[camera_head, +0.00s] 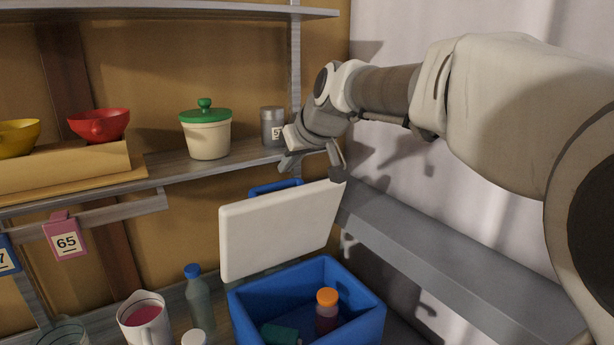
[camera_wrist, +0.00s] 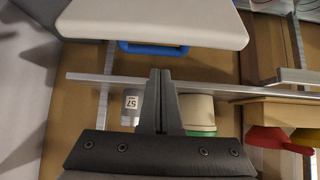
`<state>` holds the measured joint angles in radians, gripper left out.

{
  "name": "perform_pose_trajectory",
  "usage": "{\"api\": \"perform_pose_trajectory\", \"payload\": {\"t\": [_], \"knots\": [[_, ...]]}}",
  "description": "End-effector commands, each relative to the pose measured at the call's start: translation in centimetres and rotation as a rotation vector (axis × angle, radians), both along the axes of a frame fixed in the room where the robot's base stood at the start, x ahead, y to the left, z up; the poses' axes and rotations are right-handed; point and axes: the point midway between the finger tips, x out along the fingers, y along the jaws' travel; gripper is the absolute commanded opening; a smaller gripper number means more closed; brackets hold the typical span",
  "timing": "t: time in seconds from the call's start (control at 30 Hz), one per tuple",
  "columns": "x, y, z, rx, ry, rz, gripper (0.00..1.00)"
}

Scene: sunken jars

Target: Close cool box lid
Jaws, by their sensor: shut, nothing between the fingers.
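The blue cool box (camera_head: 362,322) stands at the bottom of the head view, open at the top. Its white lid (camera_head: 280,230) is raised, standing near upright at the box's back side. A blue handle (camera_head: 275,187) shows behind the lid's top edge. The lid (camera_wrist: 150,20) and handle (camera_wrist: 160,48) also show at the top of the wrist view. My gripper (camera_wrist: 160,73) is shut and empty. In the head view its fingers are near the lid's upper right corner; I cannot tell whether they touch it.
An orange-capped jar (camera_head: 327,312) and a green item (camera_head: 280,334) are inside the box. A bottle (camera_head: 198,300) and a pink-filled jug (camera_head: 145,322) stand left. The shelf behind holds a green-lidded pot (camera_head: 207,135) and a grey jar (camera_head: 272,126). A grey ledge (camera_head: 450,255) runs right.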

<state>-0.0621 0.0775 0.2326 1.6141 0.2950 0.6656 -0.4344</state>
Motion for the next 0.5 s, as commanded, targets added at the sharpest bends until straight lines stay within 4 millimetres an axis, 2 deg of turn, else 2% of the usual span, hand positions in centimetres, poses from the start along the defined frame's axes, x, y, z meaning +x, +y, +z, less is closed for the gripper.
{"api": "perform_pose_trajectory", "payload": {"t": [0.1,0.27,0.5], "knots": [[1.5,1.3,0.2,0.017,-0.018,0.026,0.0],[2.4,2.0,-0.2,0.021,-0.023,0.034,0.0],[4.7,3.7,-2.8,0.02,-0.019,0.034,0.0]]}}
